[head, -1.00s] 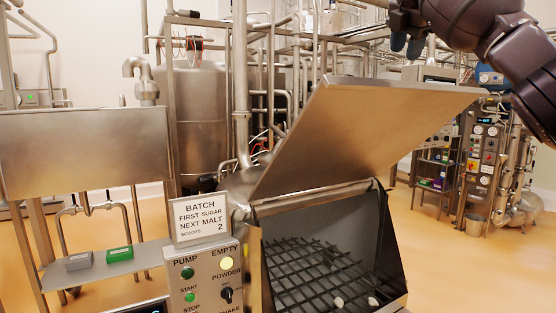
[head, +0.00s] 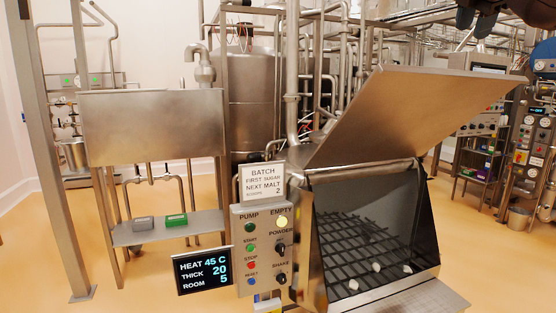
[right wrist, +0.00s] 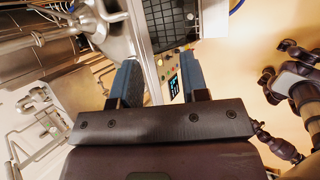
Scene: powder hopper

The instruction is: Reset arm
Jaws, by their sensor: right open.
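My right gripper (head: 482,18) is cut off by the top right edge of the head view, above the raised hopper lid. In the right wrist view its two blue-grey fingers (right wrist: 158,82) stand apart with nothing between them. The powder hopper (head: 368,225) stands open at right centre of the head view, its metal lid (head: 410,115) tilted up. A dark bar grate (head: 365,245) lies inside, with a few pale lumps on it. The grate also shows at the top of the right wrist view (right wrist: 172,25). My left gripper is not seen.
A control panel (head: 262,250) with buttons and knobs is on the hopper's left side, below a batch sign (head: 262,182). A display (head: 203,271) reads heat 45 C. A shelf (head: 185,228) holds a grey and a green block.

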